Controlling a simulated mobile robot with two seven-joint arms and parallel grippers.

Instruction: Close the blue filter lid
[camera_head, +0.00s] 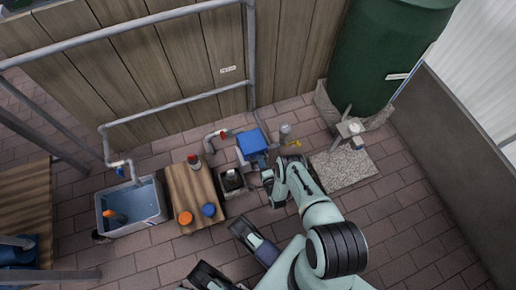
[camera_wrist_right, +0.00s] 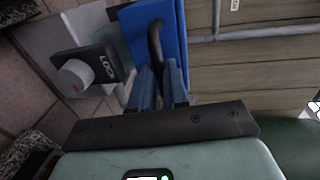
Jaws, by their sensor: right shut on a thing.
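The blue filter lid (camera_head: 252,141) is on a small grey-white box beside the fence in the head view. In the right wrist view the lid (camera_wrist_right: 174,30) is a flat blue panel with a dark curved handle (camera_wrist_right: 154,38). My right gripper (camera_head: 269,181) is at the near side of the box. In the wrist view my right gripper (camera_wrist_right: 161,82) has its blue fingers shut on the lower end of the handle. The lid's exact angle to the box cannot be told.
A latch plate marked LOCK with a white knob (camera_wrist_right: 75,76) sits beside the lid. A wooden board (camera_head: 190,207) with orange and blue caps and a water tub (camera_head: 134,225) stand left. A green tank (camera_head: 385,55) and a stone slab (camera_head: 343,166) are right. Pipes run behind.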

